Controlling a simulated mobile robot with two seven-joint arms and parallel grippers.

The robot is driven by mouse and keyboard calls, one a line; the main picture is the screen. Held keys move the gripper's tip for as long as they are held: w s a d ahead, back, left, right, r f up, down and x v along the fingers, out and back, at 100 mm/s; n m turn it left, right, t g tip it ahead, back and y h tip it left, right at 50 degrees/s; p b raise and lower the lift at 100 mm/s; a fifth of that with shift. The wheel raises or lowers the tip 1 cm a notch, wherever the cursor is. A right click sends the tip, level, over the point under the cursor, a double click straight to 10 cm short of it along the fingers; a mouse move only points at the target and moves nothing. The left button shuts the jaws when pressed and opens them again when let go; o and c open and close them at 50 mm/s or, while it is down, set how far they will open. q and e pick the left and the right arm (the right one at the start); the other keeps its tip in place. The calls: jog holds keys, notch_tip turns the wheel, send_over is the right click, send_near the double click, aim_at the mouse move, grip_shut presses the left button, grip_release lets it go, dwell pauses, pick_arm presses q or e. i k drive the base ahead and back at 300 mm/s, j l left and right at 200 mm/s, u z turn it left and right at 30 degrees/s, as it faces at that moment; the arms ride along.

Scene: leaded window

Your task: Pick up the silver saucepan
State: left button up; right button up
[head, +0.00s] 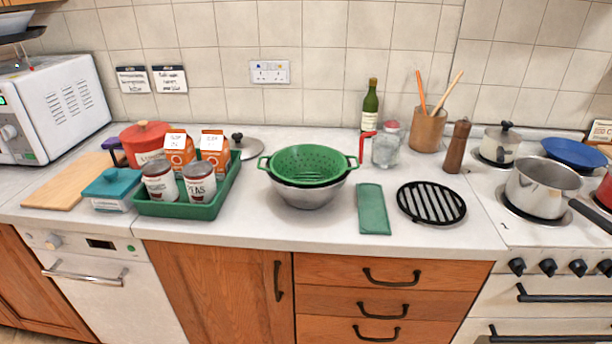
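A silver saucepan (541,187) stands upright on a front burner of the white stove at the right. It looks open on top, and its black handle points toward the lower right, running to the picture's right edge. Neither of my grippers shows in the head view, and nothing is touching the saucepan except the burner under it.
Close to the saucepan are a lidded pot (498,146), a blue pan (574,152), a pepper mill (457,147) and a black round trivet (431,202). A green colander (307,164) sits in a metal bowl mid-counter. The counter's front strip is clear.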

aim_at(538, 186)
jog(key=z, duration=1.35)
